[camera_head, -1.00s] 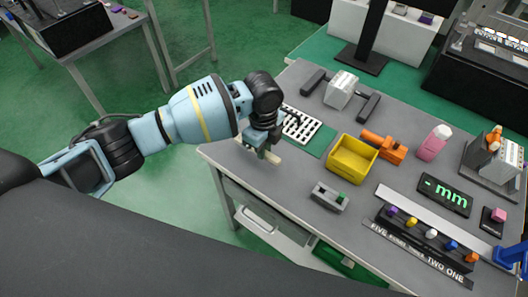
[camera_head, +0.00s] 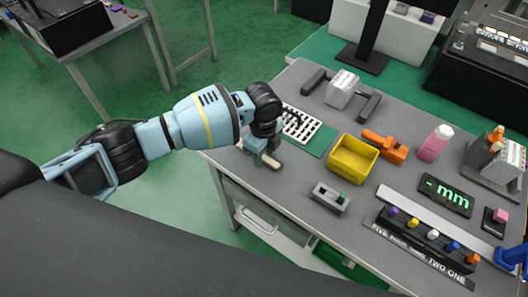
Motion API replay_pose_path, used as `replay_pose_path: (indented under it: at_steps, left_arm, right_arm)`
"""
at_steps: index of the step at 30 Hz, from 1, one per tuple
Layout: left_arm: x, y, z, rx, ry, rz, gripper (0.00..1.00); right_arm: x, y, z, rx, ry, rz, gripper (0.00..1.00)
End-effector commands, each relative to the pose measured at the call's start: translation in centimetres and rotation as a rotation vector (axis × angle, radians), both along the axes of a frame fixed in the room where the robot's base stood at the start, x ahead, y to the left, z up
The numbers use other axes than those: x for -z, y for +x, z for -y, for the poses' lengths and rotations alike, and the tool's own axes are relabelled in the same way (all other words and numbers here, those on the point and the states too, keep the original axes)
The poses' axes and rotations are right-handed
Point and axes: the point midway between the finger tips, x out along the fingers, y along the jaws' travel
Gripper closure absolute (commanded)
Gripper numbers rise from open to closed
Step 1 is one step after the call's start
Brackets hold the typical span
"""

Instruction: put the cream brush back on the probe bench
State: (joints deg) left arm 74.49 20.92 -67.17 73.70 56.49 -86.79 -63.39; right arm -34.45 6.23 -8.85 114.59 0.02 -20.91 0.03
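The cream brush (camera_head: 271,164) shows as a short pale bar at the near left edge of the grey bench (camera_head: 305,168), partly hidden by my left gripper. My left gripper (camera_head: 262,160) reaches in from the left and is around the brush; it looks shut on it. The brush is at or just above the bench top; I cannot tell whether it touches. My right gripper is not in view.
A white slotted plate (camera_head: 300,124) on a green mat lies just behind the gripper. A yellow bin (camera_head: 352,159), an orange tool (camera_head: 385,146) and a grey switch box (camera_head: 329,198) stand to the right. Bare bench lies between gripper and bin.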

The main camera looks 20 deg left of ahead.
Motion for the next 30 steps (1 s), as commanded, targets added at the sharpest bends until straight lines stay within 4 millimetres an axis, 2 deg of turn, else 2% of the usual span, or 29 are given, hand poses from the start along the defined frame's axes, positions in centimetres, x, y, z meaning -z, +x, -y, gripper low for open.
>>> replay_pose_path:
  at_steps: [7, 11, 24, 30]
  left_arm:
    - [-0.2, 0.0, 0.0, 0.000, 0.000, 0.001, 0.61]
    - [-1.2, 0.1, 0.0, -0.001, -0.001, 0.003, 0.61]
    - [-9.4, 0.2, -0.2, 0.000, -0.002, 0.005, 0.61]
    - [-11.7, 0.1, -0.2, -0.001, -0.001, 0.000, 0.61]
  right_arm:
    - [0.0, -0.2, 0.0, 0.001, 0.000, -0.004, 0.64]
    - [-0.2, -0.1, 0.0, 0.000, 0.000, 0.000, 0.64]
    - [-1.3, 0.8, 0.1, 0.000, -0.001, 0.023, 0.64]
    - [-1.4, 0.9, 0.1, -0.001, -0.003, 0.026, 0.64]
